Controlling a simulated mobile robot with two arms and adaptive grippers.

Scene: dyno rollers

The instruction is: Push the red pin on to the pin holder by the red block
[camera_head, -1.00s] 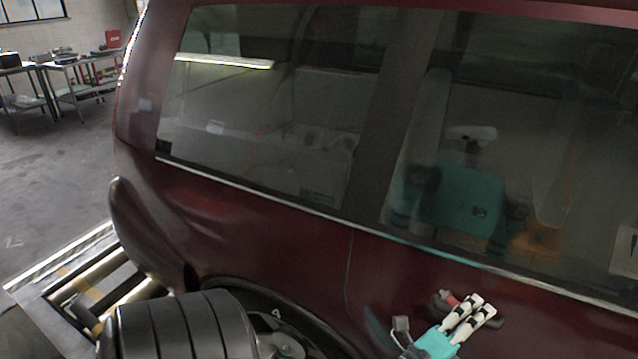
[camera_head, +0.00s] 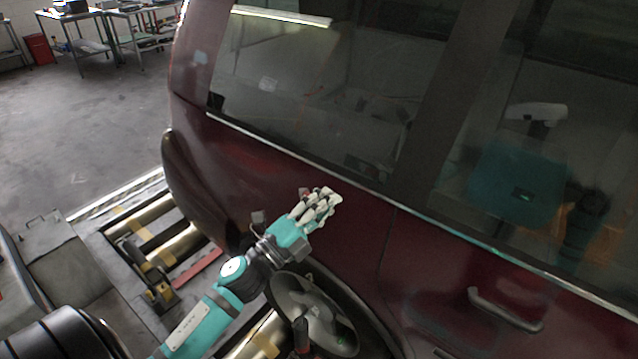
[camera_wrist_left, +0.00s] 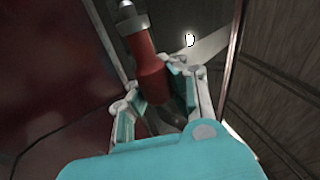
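The red pin (camera_wrist_left: 150,75), with a grey metal collar and tip, stands between the fingers of my left gripper (camera_wrist_left: 152,100) in the left wrist view. The fingers close around its lower part. In the head view my left gripper (camera_head: 318,207) is in front of the dark red car's side, and only a small bit of red shows by its fingers. A flat red block (camera_head: 198,268) lies by the rollers, below and left of the gripper. I cannot make out the pin holder for certain.
The car (camera_head: 270,170) fills the middle and right. Metal rollers (camera_head: 155,222) and a yellow-black fitting (camera_head: 160,292) are at the lower left. Open floor (camera_head: 70,130) and workbenches (camera_head: 85,30) lie beyond.

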